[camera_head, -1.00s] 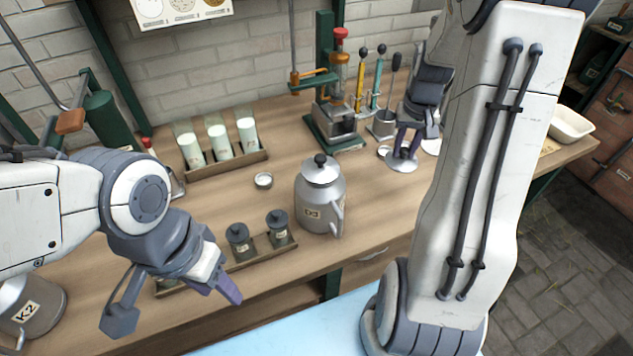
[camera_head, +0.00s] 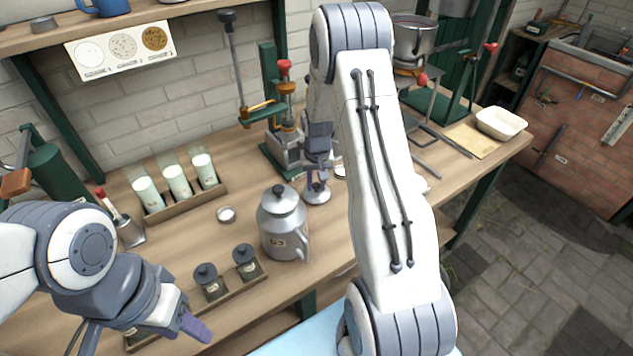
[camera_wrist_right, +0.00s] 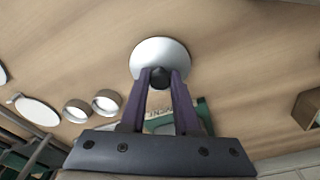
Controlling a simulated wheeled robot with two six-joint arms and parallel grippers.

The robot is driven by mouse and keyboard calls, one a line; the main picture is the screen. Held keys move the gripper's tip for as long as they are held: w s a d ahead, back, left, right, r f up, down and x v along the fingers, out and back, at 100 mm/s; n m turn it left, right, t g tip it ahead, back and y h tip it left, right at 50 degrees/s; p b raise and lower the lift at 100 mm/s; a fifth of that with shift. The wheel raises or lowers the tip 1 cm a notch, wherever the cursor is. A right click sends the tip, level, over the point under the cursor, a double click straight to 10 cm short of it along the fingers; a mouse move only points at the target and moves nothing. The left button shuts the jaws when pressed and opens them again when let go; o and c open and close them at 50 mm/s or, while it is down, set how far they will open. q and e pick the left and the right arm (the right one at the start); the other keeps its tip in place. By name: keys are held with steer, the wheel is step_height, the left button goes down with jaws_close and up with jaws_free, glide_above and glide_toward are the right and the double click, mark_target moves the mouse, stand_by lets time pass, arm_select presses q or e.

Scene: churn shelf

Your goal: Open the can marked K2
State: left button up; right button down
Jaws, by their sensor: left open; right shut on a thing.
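My right gripper (camera_head: 317,168) is shut on the dark knob (camera_wrist_right: 160,77) of a round silver lid (camera_head: 317,194). The lid also shows in the right wrist view (camera_wrist_right: 158,52); I cannot tell whether it touches the bench. A grey metal can (camera_head: 282,232) with a spout and a black-knobbed lid on stands left of that gripper, its label hard to read. My left gripper (camera_head: 140,343) is open and empty at the lower left. The can marked K2 is not visible now; an earlier frame had it at the lower left.
Two dark jars (camera_head: 227,272) sit in a tray near the front edge. A green press (camera_head: 283,125) stands behind my right gripper. A white tub (camera_head: 501,123) is far right.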

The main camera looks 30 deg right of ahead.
mark_target(317, 195)
steer(key=shift+f, duration=0.2)
steer(key=c, duration=0.6)
jaws_free()
steer(key=shift+c, duration=0.2)
step_height(317, 195, up, 12)
steer(key=s, duration=0.1)
steer(key=shift+s+a+r+b, duration=0.15)
steer(key=shift+a+b, duration=0.15)
steer(key=shift+b, duration=0.1)
